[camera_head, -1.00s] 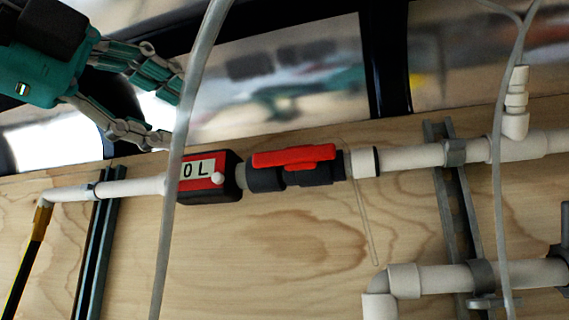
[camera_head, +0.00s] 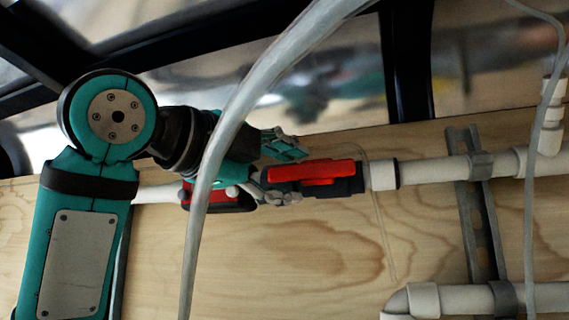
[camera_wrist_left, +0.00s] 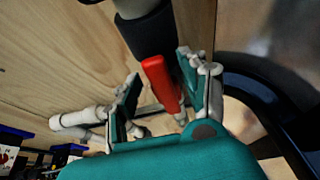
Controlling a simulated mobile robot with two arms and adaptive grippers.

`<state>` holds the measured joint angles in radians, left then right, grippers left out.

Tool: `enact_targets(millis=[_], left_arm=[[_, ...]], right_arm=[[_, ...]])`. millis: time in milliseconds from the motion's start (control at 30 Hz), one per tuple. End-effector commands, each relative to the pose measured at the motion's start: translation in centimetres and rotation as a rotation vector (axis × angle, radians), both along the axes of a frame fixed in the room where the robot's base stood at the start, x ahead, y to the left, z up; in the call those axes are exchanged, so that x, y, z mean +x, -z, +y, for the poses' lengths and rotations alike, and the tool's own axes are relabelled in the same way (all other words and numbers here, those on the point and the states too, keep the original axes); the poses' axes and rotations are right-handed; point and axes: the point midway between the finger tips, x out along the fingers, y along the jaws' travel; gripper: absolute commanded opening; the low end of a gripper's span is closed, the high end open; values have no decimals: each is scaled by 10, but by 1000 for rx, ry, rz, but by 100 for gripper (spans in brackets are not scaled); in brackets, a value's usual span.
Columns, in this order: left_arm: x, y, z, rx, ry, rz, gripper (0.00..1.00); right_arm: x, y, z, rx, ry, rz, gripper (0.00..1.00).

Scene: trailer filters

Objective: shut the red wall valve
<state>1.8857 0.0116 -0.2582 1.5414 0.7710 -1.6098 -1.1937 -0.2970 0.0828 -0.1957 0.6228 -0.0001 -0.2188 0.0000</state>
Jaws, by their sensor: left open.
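The red valve handle (camera_head: 318,171) lies along the white pipe, on a dark valve body (camera_head: 352,185) mounted in front of the wooden wall. My left gripper (camera_head: 287,174) is open at the handle's left end, one finger above and one below the pipe line. In the left wrist view the red handle (camera_wrist_left: 161,82) stands between the two spread fingers of the gripper (camera_wrist_left: 158,77). I see a gap on its left side; on the right it is close to the finger, and contact cannot be told. My right gripper is not in view.
A clear hose (camera_head: 240,105) hangs in front of my left wrist. The red and black meter box (camera_head: 232,203) is mostly hidden behind the gripper and hose. A metal rail (camera_head: 477,220) and a lower white pipe (camera_head: 452,298) are at the right. Bare wood (camera_head: 300,255) lies below the valve.

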Motion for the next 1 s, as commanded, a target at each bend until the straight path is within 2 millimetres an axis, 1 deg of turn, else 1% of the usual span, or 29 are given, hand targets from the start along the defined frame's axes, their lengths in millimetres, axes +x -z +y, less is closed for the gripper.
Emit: enact_targets(millis=[100, 233, 567, 800, 1000], left_arm=[[1, 0, 0, 0, -1, 0, 44], [1, 0, 0, 0, -1, 0, 44], [1, 0, 0, 0, 0, 0, 1], [1, 0, 0, 0, -1, 0, 0], [3, 1, 0, -5, -1, 3, 0]], right_arm=[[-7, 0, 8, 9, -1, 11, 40], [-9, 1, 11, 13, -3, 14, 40], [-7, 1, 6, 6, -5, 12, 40], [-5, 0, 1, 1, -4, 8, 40], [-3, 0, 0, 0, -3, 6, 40]])
